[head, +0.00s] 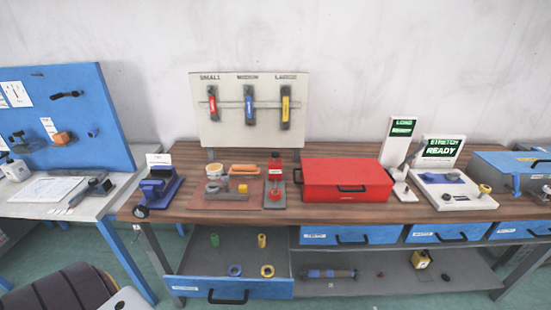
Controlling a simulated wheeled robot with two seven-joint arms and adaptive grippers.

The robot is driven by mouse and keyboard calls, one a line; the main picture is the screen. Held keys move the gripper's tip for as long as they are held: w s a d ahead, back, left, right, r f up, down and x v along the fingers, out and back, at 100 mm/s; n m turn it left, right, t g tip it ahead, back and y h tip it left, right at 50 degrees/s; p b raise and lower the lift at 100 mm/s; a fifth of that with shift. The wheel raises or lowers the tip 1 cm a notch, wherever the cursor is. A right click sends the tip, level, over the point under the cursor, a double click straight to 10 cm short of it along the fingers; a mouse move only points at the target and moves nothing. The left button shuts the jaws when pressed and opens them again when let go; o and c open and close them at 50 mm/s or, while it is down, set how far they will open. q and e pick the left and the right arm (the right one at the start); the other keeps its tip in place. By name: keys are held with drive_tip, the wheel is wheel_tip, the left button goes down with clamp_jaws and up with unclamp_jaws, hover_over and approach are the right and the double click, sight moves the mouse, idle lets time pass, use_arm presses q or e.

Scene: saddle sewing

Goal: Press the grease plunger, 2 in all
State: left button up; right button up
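A small red upright device (275,168) with a dark top stands on a grey base at the middle of the wooden workbench (400,213). It may be the grease plunger, but its label is too small to read. Whether its top is up or pressed down cannot be told. Neither of my grippers is in view, and nothing is seen touching the device.
A closed red toolbox (345,181) stands just right of the device. A mat with a roll and orange block (244,169) lies left of it. A blue clamp-like tool (158,187) stands further left. An open drawer (228,285) juts out below the bench.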

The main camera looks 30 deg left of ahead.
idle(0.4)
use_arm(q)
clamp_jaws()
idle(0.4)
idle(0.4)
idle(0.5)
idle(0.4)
